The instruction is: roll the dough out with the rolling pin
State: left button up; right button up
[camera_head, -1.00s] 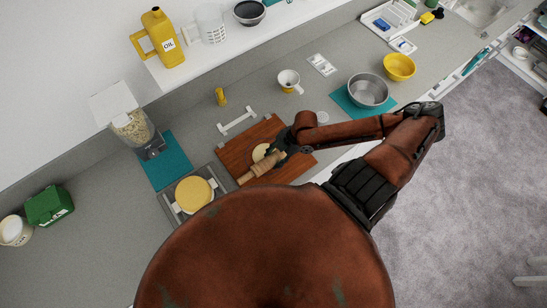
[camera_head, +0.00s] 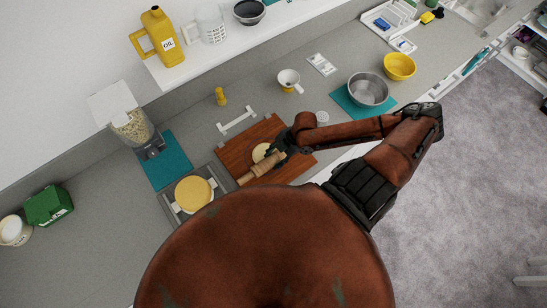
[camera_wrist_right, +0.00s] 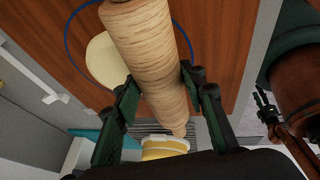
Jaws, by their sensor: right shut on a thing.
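A wooden rolling pin (camera_head: 265,165) is held by my right gripper (camera_head: 280,157) over the brown cutting board (camera_head: 290,167). The right wrist view shows both fingers closed around the pin (camera_wrist_right: 150,50). Pale round dough (camera_head: 260,151) lies on the board and is partly covered by the pin. It also shows in the wrist view (camera_wrist_right: 104,60), left of the pin, inside a blue ring on the board. I cannot tell whether the pin touches the dough. What looks like my left gripper (camera_wrist_right: 264,110) is small and dark at the right of the wrist view; its fingers are unclear.
A pan with a yellow round (camera_head: 193,194) stands left of the board. A white handle-like bar (camera_head: 236,121) lies behind it. A white cup (camera_head: 289,80), a steel bowl (camera_head: 368,90) and a yellow bowl (camera_head: 399,67) stand farther back. Counter shows between them.

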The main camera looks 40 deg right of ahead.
jog(key=shift+s+f, duration=0.1)
dwell(0.5)
jog(key=shift+w+d, duration=0.2)
jog(key=shift+w, duration=1.7)
grip_shut()
jog(key=shift+w+d, duration=0.2)
jog(key=shift+w, duration=1.4)
jog(key=shift+w+d, duration=0.15)
jog(key=shift+w, duration=1.45)
jog(key=shift+s+a+f, duration=0.1)
jog(key=shift+s+f, duration=0.05)
jog(key=shift+s, duration=1.5)
jog(key=shift+s+a, duration=0.1)
jog(key=shift+s, duration=0.2)
jog(key=shift+s+a, duration=0.2)
jog(key=shift+s, duration=1.4)
jog(key=shift+s, duration=0.15)
